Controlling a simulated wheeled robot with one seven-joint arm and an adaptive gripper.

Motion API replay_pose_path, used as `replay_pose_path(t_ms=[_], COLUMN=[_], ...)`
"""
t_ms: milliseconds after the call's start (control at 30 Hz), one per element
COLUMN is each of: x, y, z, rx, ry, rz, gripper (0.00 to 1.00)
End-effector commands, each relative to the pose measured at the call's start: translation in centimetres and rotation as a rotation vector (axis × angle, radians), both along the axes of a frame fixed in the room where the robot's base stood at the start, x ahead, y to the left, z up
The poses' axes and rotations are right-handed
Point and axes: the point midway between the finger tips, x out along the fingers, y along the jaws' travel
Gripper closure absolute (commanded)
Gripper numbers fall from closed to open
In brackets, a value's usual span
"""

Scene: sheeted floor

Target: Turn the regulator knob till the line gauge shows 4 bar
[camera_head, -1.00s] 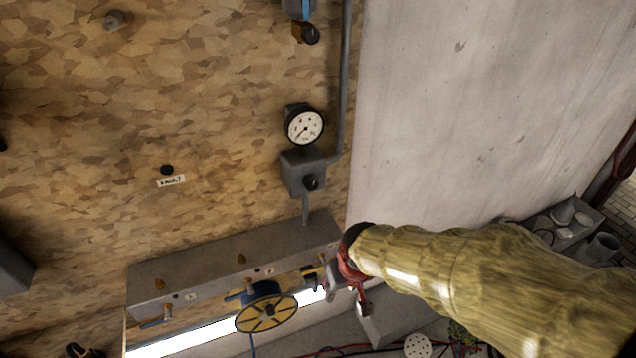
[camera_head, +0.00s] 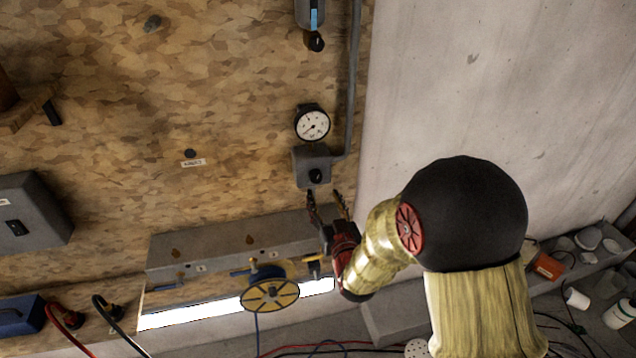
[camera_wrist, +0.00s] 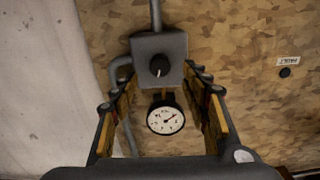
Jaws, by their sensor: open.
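The regulator is a grey box (camera_head: 306,168) on the chipboard wall, with a black round knob (camera_head: 316,176) on its front. The round white line gauge (camera_head: 313,124) sits just above it; its digits are too small to read. My gripper (camera_head: 327,197) is open and empty, just below the regulator box. In the wrist view the knob (camera_wrist: 160,66) with a light mark shows beyond and between the open fingers (camera_wrist: 162,92), not touched by them. The gauge also shows there (camera_wrist: 165,119), upside down, with a dark needle.
A grey pipe (camera_head: 352,85) runs up beside the gauge. A pale concrete wall (camera_head: 430,90) is to the right. A grey box (camera_head: 35,215) is at left.

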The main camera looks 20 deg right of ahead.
Motion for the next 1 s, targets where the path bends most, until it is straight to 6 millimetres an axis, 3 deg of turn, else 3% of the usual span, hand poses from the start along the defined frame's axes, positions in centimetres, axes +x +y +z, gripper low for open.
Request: replay_pose_path(t_ms=[167, 600, 1000], x=[1.2, 7.0, 7.8], y=[0.0, 0.0, 0.0], z=[0.6, 0.5, 0.5], rx=[0.003, 0.002, 0.002], ry=[-0.020, -0.018, -0.017], rz=[0.000, 0.000, 0.000], gripper=[0.54, 0.54, 0.54])
